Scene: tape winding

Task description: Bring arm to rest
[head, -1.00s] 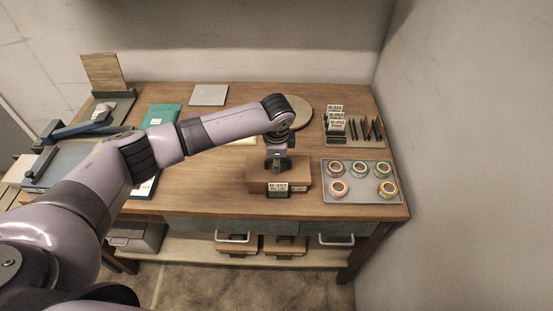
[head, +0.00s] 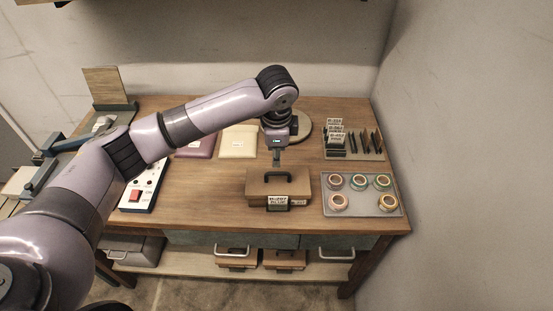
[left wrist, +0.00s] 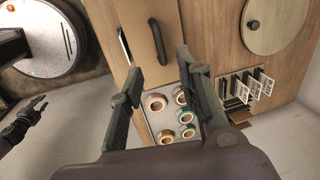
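My left arm reaches in from the left in the head view. My left gripper (head: 277,158) hangs above and behind the brown box (head: 259,188), apart from its dark handle (head: 280,176). In the left wrist view the gripper's two fingers (left wrist: 155,92) are spread apart with nothing between them. The box handle (left wrist: 156,40) shows beyond the fingers there. The box stands upright on the workbench with a "B-207 BLUE" label (head: 278,200) on its front.
A grey tray (head: 362,208) with several tape rolls stands right of the box. A rack (head: 353,155) with label cards and dark tools is behind it. A round board (head: 304,128) lies behind my gripper. A control box with a red switch (head: 135,196) stands at left.

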